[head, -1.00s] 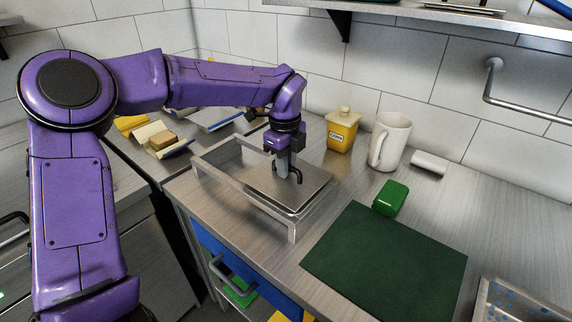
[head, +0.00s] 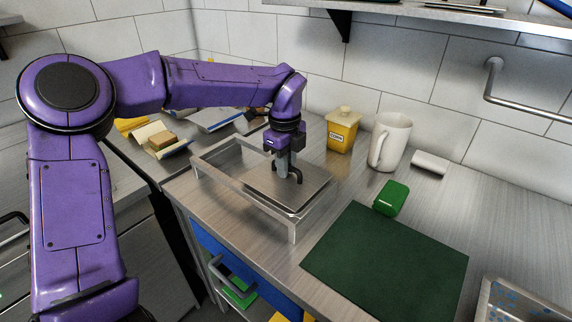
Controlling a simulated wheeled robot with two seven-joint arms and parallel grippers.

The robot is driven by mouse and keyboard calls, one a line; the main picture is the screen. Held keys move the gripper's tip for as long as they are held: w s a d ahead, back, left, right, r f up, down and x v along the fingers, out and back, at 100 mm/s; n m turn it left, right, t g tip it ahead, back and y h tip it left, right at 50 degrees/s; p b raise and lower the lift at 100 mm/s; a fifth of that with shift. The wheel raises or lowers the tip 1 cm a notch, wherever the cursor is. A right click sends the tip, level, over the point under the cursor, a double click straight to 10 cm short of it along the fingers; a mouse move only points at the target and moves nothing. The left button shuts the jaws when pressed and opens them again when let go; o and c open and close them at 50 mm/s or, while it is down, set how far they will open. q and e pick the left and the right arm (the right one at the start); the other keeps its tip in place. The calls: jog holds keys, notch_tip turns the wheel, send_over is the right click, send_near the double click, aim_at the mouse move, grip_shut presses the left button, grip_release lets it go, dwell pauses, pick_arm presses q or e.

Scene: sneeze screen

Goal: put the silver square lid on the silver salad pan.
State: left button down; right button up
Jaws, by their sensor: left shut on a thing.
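The silver square lid (head: 268,190) lies nearly level inside the metal frame on the counter, with a dark handle on top. My left gripper (head: 287,172) comes down from above and is shut on that handle. The silver salad pan (head: 283,208) shows only as a thin rim below the lid's near edge. The lid hides the rest of the pan. I cannot tell whether the lid touches the rim or hovers just above it. My right gripper is not in view.
The metal frame (head: 292,232) stands close around lid and pan. Behind and right are a yellow corn tub (head: 342,132), a white mug (head: 390,142) and a green object (head: 391,198). A dark green mat (head: 388,262) lies in front. A shelf (head: 420,9) overhangs the back.

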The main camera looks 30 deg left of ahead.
pick_arm(q)
jog(key=shift+f+b, duration=0.5)
jog(key=c, duration=1)
grip_release()
jog(key=shift+r, duration=0.1)
jog(key=shift+s+r+p, duration=0.15)
jog(key=shift+r+p, duration=2.15)
jog(key=shift+r, duration=1.1)
jog(key=shift+r, duration=0.1)
